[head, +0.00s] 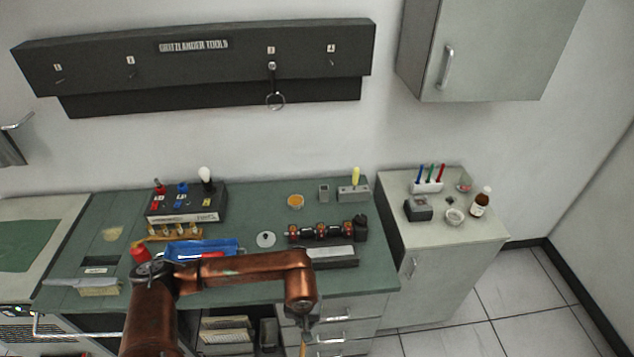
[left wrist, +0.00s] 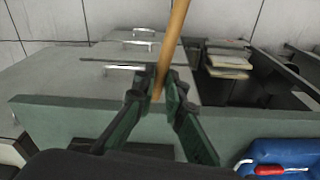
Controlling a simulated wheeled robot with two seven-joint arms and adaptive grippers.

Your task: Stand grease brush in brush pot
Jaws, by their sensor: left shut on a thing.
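My left gripper (head: 305,332) hangs below the copper arm in front of the bench's front edge, low in the head view. In the left wrist view my left gripper (left wrist: 160,88) is shut on a thin wooden handle (left wrist: 176,38), which I take to be the grease brush. Its wooden end (head: 303,350) also shows at the bottom of the head view; its bristles cannot be made out. A small grey upright holder (head: 324,192), likely the brush pot, stands at the back of the green bench, right of an orange-filled tin (head: 296,201). My right gripper is out of view.
A grey block with a yellow-handled tool (head: 354,190) stands right of the grey holder. A dark cylindrical assembly (head: 328,231), a white disc (head: 266,239) and a blue tray (head: 205,248) lie nearer. Drawers (head: 345,325) are under the bench. A low cabinet (head: 440,238) stands right.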

